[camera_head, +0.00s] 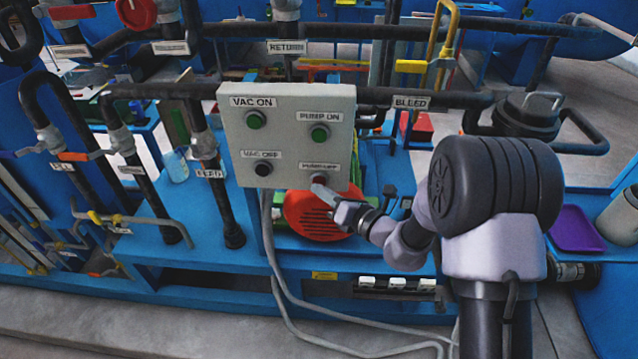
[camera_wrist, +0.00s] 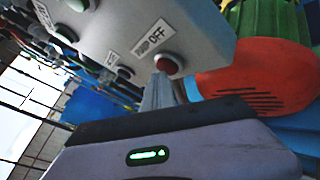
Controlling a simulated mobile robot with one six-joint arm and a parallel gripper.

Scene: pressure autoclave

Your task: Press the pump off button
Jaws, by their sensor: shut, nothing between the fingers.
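A grey control box (camera_head: 286,109) carries four labelled buttons. The pump off button is at its lower right, mostly hidden by the fingers in the head view, under the PUMP OFF label (camera_head: 320,166). In the wrist view the pump off button (camera_wrist: 168,66) is dark red in a pale ring, beside its label (camera_wrist: 152,38). My gripper (camera_head: 320,184) is shut and empty, fingertips right at that button. In the wrist view my gripper's fingertips (camera_wrist: 163,78) overlap the button's lower edge. I cannot tell whether they touch it.
The VAC ON button (camera_head: 256,119), PUMP ON button (camera_head: 320,133) and dark VAC OFF button (camera_head: 263,168) are close by on the box. A red-orange motor cover (camera_head: 312,219) lies just below. Pipes and cables surround the box.

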